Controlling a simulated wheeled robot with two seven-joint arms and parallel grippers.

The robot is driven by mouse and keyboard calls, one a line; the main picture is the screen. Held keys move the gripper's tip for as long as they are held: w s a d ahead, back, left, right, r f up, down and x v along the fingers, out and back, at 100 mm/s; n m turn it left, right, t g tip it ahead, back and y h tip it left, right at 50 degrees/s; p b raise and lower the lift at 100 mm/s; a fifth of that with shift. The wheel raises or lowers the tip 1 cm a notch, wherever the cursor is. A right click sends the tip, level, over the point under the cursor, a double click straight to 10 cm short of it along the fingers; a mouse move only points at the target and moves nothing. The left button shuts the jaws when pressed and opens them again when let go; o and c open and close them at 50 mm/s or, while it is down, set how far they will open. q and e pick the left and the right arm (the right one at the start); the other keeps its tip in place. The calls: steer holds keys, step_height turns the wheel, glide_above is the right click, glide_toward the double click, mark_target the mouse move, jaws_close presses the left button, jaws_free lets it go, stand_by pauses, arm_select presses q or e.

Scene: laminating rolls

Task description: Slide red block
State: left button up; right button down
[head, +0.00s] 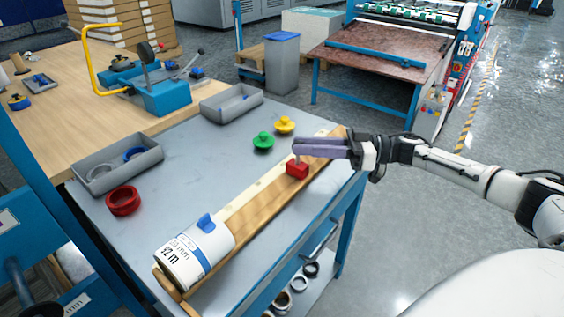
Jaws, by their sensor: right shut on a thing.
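The red block (298,170) sits on a long wooden rail (256,212) toward its far right end, beside a pale strip. A thin upright peg rises from the top of the block. My right gripper (297,151) reaches in from the right with its purple fingers level, shut around the peg just above the block. The fingers partly hide the peg and the rail behind them. A white roll (190,257) with printed labels and a blue tab lies at the near left end of the rail. My left gripper is not in view.
The grey bench (182,180) carries green (263,142) and yellow (285,125) knobbed pieces, a red ring (124,201) and grey trays (117,165). The rail between block and roll looks clear. A blue clamp device (165,96) stands on the wooden table behind.

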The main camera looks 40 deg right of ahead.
steer(key=shift+w+d, duration=0.15)
steer(key=shift+d, duration=0.35)
steer(key=c, duration=1.5)
jaws_free()
steer(key=shift+o, duration=0.2)
steer(key=v, duration=1)
